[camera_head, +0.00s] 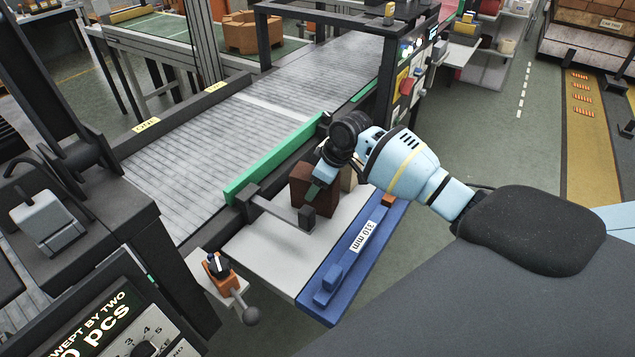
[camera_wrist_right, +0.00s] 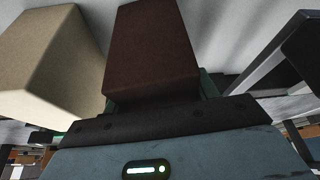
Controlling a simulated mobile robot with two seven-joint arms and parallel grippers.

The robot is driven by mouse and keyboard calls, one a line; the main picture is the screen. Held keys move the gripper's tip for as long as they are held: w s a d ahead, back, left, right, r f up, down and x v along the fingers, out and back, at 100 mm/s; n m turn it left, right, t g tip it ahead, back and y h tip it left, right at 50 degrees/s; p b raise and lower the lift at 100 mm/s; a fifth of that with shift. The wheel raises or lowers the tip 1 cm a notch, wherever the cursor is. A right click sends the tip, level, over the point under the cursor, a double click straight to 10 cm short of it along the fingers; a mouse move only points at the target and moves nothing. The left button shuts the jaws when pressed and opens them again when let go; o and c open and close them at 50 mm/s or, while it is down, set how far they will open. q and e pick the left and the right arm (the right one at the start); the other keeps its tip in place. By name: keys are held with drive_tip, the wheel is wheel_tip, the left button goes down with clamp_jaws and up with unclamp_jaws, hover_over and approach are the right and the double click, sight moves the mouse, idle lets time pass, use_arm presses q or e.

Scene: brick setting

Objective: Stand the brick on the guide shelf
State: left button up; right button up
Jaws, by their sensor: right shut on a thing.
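The dark reddish-brown brick (camera_head: 326,202) is at the far part of the pale grey guide shelf (camera_head: 272,246), beside the green guide rail (camera_head: 272,160). It looks upright; I cannot tell whether its bottom touches the shelf. My right gripper (camera_head: 314,186) is shut on it, coming in from the right and partly covering it. In the right wrist view the brick (camera_wrist_right: 150,50) lies between the fingers, which are mostly hidden below it. A beige block (camera_wrist_right: 52,62) stands close beside it; in the head view it shows only partly, behind the gripper (camera_head: 348,179). My left gripper is not in view.
A dark bar with an upright end (camera_head: 307,216) reaches over the shelf just in front of the brick. A blue edge strip (camera_head: 345,262) marked "310 mm" borders the shelf. A roller conveyor (camera_head: 215,135) lies beyond the rail. The shelf's near part is clear.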

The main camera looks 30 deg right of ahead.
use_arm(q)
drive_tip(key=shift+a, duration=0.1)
use_arm(e)
drive_tip(key=shift+w+r, duration=0.1)
drive_tip(key=o, duration=1.4)
drive_tip(key=shift+o, duration=0.2)
drive_tip(key=p+v, duration=0.1)
drive_tip(key=v, duration=1)
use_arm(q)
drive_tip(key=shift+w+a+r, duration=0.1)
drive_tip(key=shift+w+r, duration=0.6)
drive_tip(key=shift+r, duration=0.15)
use_arm(e)
drive_tip(key=shift+s+r, duration=0.2)
drive_tip(key=shift+r, duration=0.3)
